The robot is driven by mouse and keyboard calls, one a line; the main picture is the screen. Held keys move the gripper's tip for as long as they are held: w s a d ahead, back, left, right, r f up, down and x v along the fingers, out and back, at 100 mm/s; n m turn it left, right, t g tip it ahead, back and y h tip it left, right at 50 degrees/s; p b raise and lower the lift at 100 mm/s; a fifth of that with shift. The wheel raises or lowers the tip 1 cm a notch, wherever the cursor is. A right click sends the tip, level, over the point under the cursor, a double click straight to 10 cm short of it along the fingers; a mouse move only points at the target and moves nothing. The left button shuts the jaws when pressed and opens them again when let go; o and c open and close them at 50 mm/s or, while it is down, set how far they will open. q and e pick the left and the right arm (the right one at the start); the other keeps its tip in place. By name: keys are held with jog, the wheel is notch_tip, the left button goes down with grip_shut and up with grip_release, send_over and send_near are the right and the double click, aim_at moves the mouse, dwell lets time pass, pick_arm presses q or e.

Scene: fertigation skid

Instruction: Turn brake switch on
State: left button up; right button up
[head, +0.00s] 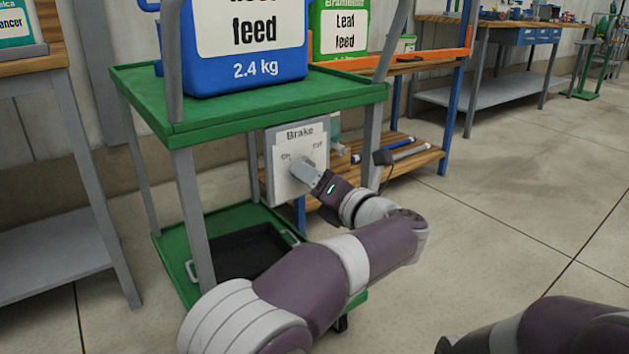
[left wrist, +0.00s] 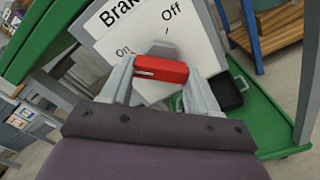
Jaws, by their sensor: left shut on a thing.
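The brake switch panel (head: 282,187) is a pale plate marked "Brake", fixed under the top of the green cart. "On" is at its left and "Off" at its upper right. In the left wrist view the panel (left wrist: 205,55) fills the upper middle, with the red switch handle (left wrist: 161,69) in front of it. My left gripper (head: 302,172) is at the panel; its fingers (left wrist: 162,82) are shut on the red handle, one on each side. The handle is hidden in the head view. I cannot tell which mark the switch points to. My right gripper is out of view.
The green cart (head: 145,100) carries a blue feed container (head: 245,75) on top and a black tray (head: 240,252) on its lower shelf. A wooden shelf rack (head: 425,160) stands behind. A grey-legged bench (head: 75,130) is at left. The floor at right is clear.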

pick_arm(q)
jog(key=shift+f, duration=0.1)
jog(key=o, duration=1.1)
jog(key=shift+c, duration=0.2)
jog(key=b+v, duration=0.2)
jog(key=v, duration=1)
jog(key=shift+s+d, duration=0.2)
jog(key=shift+s, duration=0.1)
